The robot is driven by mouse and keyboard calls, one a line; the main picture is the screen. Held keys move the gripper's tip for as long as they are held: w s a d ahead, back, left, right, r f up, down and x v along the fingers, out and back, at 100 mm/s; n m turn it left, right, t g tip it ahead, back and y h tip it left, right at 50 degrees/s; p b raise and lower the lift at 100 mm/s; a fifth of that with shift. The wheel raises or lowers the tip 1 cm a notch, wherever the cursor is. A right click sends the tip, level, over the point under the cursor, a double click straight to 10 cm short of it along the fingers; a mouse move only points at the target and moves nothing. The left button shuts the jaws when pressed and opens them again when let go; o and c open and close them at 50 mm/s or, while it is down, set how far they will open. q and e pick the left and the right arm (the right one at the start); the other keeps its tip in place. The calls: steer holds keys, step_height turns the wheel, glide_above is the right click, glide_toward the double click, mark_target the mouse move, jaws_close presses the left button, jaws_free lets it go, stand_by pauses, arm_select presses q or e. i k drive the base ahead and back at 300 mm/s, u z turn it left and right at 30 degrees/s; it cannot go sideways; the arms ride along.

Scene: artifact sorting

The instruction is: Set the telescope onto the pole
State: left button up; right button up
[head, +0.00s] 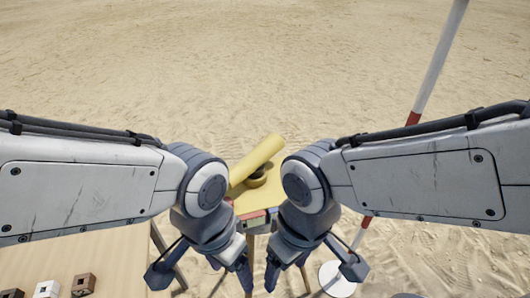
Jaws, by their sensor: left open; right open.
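A yellow tube (262,155), which looks like the telescope, lies tilted over a small stand in the middle, with a darker round piece (257,180) beside its lower end. My arms partly hide both the tube's surroundings and the stand. A red-and-white pole (440,62) rises at the right, leaning in the picture; my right arm crosses in front of it. My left gripper (200,274) is open and empty, nearer than the tube and below it in the picture. My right gripper (313,273) is open and empty, just right of the left one.
A small stand (252,203) with a coloured edge and thin legs bears the tube. A wooden table (100,258) at the lower left holds several small blocks (83,285). A white round base (338,277) sits on the sand at the lower right. Open sand lies behind.

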mark_target(253, 167)
steer(key=k, duration=1)
steer(key=z, duration=1.1)
steer(key=i, duration=0.85)
steer(key=u, duration=1.6)
steer(key=i, duration=0.5)
